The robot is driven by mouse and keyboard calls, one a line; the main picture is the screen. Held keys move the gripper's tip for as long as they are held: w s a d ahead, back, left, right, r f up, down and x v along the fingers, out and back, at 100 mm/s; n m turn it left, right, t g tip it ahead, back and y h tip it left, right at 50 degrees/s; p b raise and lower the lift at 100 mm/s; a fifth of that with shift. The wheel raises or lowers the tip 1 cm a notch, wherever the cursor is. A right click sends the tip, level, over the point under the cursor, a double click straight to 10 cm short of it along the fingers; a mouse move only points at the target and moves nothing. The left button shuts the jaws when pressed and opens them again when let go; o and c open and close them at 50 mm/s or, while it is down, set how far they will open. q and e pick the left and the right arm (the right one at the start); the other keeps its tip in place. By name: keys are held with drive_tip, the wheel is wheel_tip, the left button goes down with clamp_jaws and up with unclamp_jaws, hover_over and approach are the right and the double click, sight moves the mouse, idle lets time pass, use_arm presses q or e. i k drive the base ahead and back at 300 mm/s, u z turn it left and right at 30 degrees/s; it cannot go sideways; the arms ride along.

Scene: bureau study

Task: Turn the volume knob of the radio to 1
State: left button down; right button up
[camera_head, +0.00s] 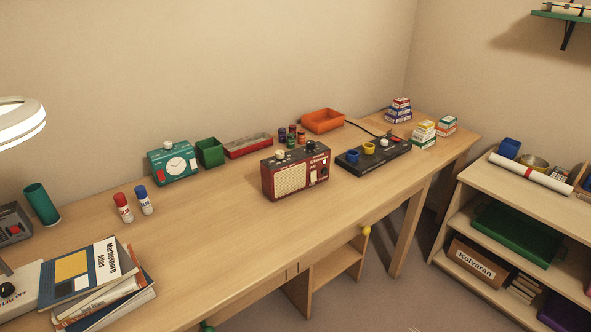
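The radio (295,172) is a dark red box with a cream speaker grille (290,180) on its front. It stands upright near the middle of the wooden desk (235,230). A pale knob (280,154) and a dark knob (310,145) sit on its top. Small light controls show on the right part of its front. The markings are too small to read, so I cannot tell which knob is the volume or where it is set. Neither of my grippers is in view.
A black panel (373,152) with coloured knobs stands right of the radio. The desk before the radio is clear.

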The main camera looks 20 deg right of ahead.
sight(310, 144)
drive_tip(key=z, duration=2.1)
drive_tip(key=i, duration=1.6)
drive_tip(key=u, duration=2.55)
